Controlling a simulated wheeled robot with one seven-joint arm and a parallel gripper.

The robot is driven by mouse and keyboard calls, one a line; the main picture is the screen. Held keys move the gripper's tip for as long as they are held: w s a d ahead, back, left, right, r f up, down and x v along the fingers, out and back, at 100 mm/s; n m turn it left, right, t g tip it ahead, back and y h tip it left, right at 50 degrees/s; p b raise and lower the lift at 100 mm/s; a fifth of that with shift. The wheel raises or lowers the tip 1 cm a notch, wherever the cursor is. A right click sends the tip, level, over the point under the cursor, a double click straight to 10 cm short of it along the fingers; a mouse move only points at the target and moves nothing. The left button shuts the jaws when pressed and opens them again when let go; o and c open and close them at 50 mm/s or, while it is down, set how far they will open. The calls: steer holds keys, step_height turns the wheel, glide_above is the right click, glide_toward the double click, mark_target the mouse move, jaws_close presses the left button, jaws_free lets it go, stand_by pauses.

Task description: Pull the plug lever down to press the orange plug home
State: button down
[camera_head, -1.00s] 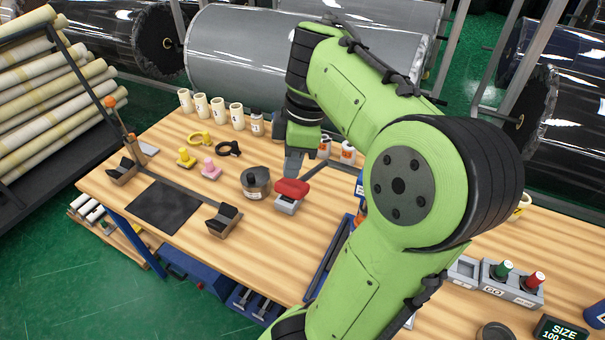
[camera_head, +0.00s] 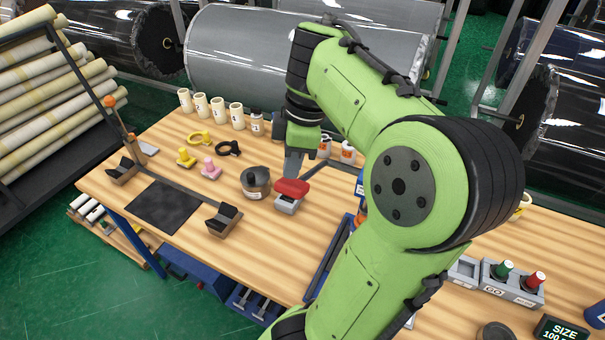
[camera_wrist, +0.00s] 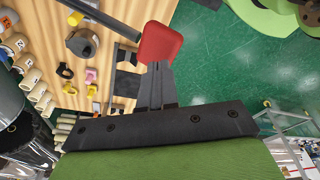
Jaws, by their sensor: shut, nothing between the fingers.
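My arm hides part of the bench.
A dark round pot (camera_head: 256,181) stands left of the red-topped block. A black mat (camera_head: 164,206) and a second V-shaped rest (camera_head: 223,221) lie further left. Pink (camera_head: 210,168) and yellow (camera_head: 186,157) pieces and several cream cores (camera_head: 202,105) stand behind. Bare wood lies around the mat.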

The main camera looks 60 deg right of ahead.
mark_target(292, 184)
steer(key=shift+a+f+b, duration=0.2)
steer(key=shift+f+b, duration=0.7)
steer(key=shift+f, duration=0.35)
steer(key=shift+a+f+b, duration=0.2)
steer(key=shift+f+b, duration=1)
steer(key=shift+f, duration=0.1)
steer(key=shift+a+f+b, duration=0.2)
steer(key=shift+f+b, duration=0.95)
steer(key=shift+f, duration=0.25)
steer(key=shift+d+f+b, duration=0.15)
steer(key=shift+f+b, duration=1)
steer(key=shift+b, duration=0.05)
